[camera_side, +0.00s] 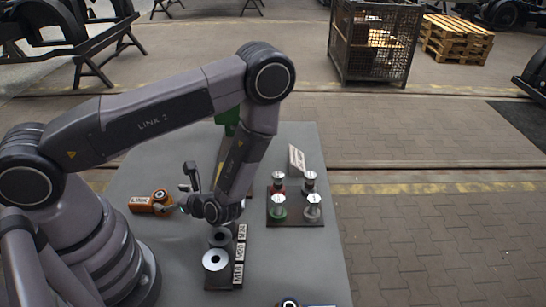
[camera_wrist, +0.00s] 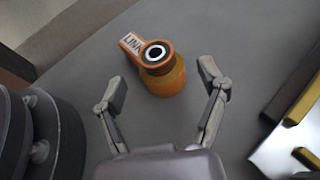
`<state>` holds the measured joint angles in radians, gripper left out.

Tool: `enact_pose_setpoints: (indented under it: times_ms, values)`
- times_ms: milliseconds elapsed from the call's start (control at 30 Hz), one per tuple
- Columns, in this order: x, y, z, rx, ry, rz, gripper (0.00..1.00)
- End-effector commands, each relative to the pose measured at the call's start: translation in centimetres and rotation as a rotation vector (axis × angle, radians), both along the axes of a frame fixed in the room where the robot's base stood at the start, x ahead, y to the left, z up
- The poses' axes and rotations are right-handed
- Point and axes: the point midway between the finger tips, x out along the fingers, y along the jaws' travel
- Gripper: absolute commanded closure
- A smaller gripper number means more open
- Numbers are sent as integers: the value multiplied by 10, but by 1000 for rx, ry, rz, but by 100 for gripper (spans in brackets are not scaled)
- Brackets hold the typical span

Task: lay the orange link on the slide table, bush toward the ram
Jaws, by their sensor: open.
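The orange link (camera_side: 141,205) lies on the grey table at the left, its LINK label facing up in the side view. Its round end with a dark ring and bright bush (camera_wrist: 155,54) shows in the wrist view, where the LINK tag points up and left. My gripper (camera_wrist: 165,86) is open and empty, with one finger to each side of the link's near end and clear space on both sides. In the side view my gripper (camera_side: 184,196) is just right of the link. A metal and gold-edged part (camera_wrist: 290,140) shows at the wrist view's right edge; I cannot tell if it is the slide table.
A block with grey rings and M16, M20, M24 tags (camera_side: 238,255) stands at the front. A dark tray of several capped pieces (camera_side: 295,220) is to the right. A green part (camera_side: 228,117) is partly hidden behind my arm. The table left of the link is bare.

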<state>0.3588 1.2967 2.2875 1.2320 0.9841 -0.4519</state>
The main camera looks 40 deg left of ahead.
Motion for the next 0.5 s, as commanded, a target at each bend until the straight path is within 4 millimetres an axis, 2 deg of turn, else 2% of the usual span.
enact_pose_setpoints:
  times_ms: [167,400,500]
  values:
    - [-5,13,-7,0,4,3,27]
    - [-13,43,-22,0,2,3,27]
    - [-14,48,-24,-2,0,1,27]
